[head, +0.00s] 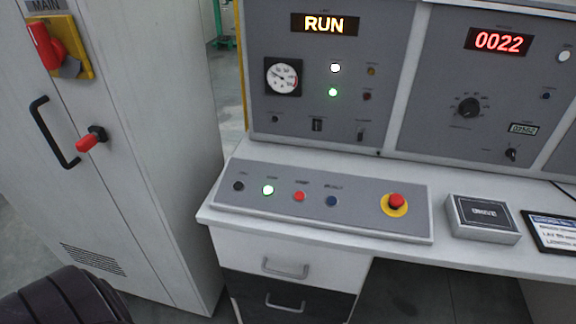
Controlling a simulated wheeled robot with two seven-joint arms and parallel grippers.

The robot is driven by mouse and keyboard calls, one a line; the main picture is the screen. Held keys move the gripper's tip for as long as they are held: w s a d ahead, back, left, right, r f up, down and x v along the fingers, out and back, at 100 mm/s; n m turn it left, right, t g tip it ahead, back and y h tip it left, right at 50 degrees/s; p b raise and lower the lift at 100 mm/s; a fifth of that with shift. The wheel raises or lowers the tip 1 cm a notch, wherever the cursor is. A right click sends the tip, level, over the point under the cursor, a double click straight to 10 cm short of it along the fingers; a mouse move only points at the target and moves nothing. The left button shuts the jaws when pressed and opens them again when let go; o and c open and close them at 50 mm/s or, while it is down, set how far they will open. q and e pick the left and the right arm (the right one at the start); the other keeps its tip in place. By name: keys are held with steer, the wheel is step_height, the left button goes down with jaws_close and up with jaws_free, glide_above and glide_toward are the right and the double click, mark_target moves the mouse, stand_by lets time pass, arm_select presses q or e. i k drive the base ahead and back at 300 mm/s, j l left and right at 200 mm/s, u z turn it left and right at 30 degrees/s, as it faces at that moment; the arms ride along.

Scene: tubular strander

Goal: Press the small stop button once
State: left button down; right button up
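A sloped grey button panel lies on the front of the desk. On it, a small red button (299,196) sits between a lit green-white button (268,190) and a blue button (332,201). The small labels above them are too blurred to read surely. A larger red mushroom button on a yellow ring (396,202) is at the panel's right end. A black button (238,186) is at its left end. The display above (324,24) reads RUN. Neither of my grippers is in view.
A tall grey cabinet (140,130) with a red-handled switch (45,45) stands at the left. Upright instrument panels back the desk, one with a red 0022 display (500,41). A grey box (482,218) and a dark-framed tablet (555,233) lie right of the button panel.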

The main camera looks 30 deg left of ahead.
mark_target(299, 196)
steer(key=j+z, duration=0.2)
steer(key=j, duration=0.5)
steer(key=k+j+z, duration=0.1)
steer(key=j+z, duration=0.15)
steer(key=j, duration=0.45)
